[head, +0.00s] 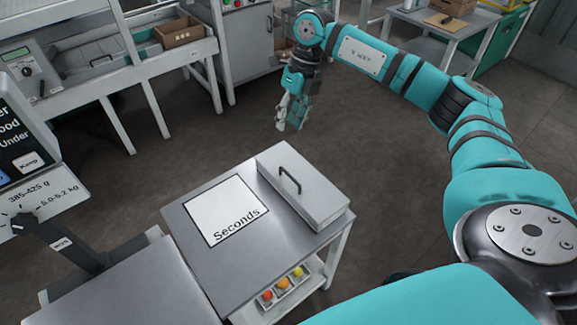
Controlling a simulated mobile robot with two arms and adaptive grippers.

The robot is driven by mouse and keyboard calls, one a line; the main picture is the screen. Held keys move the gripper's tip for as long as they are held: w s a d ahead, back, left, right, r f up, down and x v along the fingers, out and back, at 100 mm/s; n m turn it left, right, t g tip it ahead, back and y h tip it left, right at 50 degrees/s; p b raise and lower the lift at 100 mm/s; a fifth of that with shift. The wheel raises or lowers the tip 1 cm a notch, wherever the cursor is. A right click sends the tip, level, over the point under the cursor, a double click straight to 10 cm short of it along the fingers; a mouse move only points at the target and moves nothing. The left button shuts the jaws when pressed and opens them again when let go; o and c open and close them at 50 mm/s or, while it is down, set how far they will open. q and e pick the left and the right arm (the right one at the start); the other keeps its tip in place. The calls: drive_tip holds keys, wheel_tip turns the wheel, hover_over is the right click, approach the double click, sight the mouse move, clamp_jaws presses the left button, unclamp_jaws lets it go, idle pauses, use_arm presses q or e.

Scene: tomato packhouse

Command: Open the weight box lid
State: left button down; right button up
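The weight box looks to be the flat grey box (318,205) at the back right of a small metal table. Its lid (300,186) is down and carries a dark bar handle (289,179). My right gripper (286,127) hangs pointing down beyond the box, over the floor and clear of the table. Its fingers are small and seen at an angle, so their opening is unclear. Nothing shows held in it. My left gripper is out of the picture.
A white "Seconds" sheet (226,209) lies left of the box on the table (235,277). A tray of tomatoes (283,288) sits on the lower shelf. A scale display (20,150) stands at the left edge. Benches line the back; open floor (180,145) lies between.

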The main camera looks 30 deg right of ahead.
drive_tip(key=d, duration=0.2)
drive_tip(key=p, duration=0.2)
approach(287, 172)
drive_tip(key=shift+h, duration=0.4)
drive_tip(key=f, duration=0.2)
drive_tip(key=a+f, duration=0.1)
drive_tip(key=f, duration=0.2)
drive_tip(key=a+f, duration=0.1)
drive_tip(key=f, duration=0.2)
drive_tip(key=shift+w, duration=0.2)
drive_tip(key=shift+c, duration=0.3)
drive_tip(key=shift+r, duration=0.1)
clamp_jaws()
